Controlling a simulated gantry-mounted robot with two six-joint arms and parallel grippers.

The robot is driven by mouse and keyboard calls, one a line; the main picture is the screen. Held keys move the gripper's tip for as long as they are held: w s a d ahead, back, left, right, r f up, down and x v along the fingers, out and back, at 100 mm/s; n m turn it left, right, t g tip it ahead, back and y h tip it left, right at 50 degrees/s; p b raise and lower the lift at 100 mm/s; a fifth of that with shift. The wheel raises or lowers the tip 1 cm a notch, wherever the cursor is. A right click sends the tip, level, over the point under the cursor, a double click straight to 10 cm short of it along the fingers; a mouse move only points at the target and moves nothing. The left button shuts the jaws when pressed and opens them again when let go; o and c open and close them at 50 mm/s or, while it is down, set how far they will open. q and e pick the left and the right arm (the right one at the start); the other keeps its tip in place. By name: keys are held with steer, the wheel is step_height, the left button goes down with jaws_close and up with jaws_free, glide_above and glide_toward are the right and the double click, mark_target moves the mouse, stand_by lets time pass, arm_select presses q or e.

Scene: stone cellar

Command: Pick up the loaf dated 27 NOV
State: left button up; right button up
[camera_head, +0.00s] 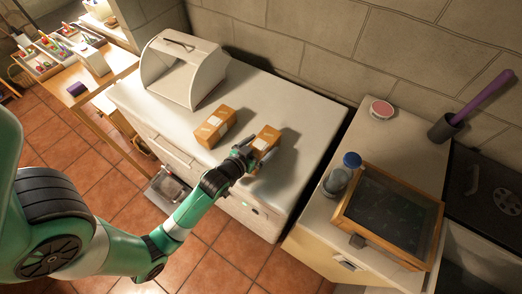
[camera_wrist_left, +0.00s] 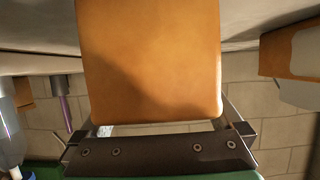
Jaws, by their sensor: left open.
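Two orange-brown packaged loaves lie on the white counter top. The left loaf (camera_head: 215,127) has a pale label; the right loaf (camera_head: 266,138) is partly hidden by my left gripper (camera_head: 254,158). No date can be read on either. My left gripper is open at the near end of the right loaf, its fingers to either side. In the left wrist view this loaf (camera_wrist_left: 150,60) fills the middle, close up, with a plain face showing. The other loaf (camera_wrist_left: 290,50) shows at the right edge there. My right gripper is not in view.
A cream bread bin (camera_head: 185,70) stands at the counter's back left. On the right cabinet are a blue-capped jar (camera_head: 340,177), a wooden-framed dark-topped box (camera_head: 388,215) and a round red-and-white tin (camera_head: 382,109). The counter right of the loaves is clear.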

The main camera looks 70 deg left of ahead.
arm_select(q)
steer(key=c, duration=1.3)
steer(key=shift+r, duration=0.1)
